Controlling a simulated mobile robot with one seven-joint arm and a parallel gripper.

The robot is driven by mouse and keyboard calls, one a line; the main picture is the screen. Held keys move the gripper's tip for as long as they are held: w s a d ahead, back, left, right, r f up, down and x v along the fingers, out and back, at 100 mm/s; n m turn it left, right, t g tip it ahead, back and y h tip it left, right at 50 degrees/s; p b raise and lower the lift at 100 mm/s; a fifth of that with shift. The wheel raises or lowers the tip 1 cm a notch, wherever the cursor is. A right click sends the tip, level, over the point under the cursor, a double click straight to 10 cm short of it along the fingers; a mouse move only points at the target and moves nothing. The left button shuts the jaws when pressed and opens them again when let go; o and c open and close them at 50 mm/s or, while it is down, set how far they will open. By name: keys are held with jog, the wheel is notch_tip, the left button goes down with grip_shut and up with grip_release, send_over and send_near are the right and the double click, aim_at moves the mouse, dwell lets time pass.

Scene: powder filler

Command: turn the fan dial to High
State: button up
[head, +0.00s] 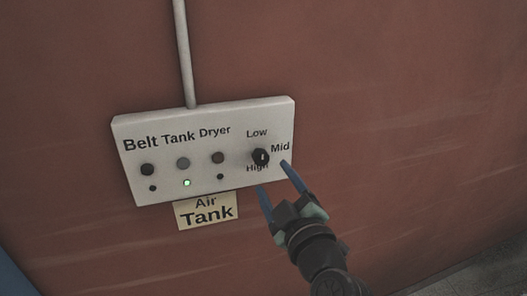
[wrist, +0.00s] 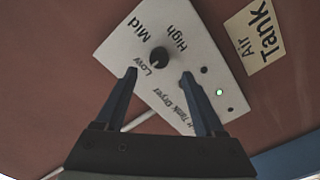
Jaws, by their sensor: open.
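The fan dial (head: 260,157) is a round black knob on the right part of a white control panel (head: 135,187). Low, Mid and High are printed around it. A small light mark shows on its face in the head view, but I cannot tell surely which word it points to. The dial (wrist: 159,55) also shows in the wrist view, ahead of the gap between my fingertips. My gripper (head: 273,175) is open and empty, with its blue fingers pointing at the panel just below and right of the dial in the head view. Its open fingers also show in the wrist view (wrist: 160,73).
An Air Tank label (head: 207,212) hangs below the panel. A pipe (head: 184,50) rises above it. The reddish wall (head: 400,100) around is clear.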

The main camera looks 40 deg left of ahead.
aim_at(263, 161)
jog(key=p+x, duration=0.2)
jog(key=x, duration=0.7)
jog(key=shift+d, duration=0.1)
grip_shut()
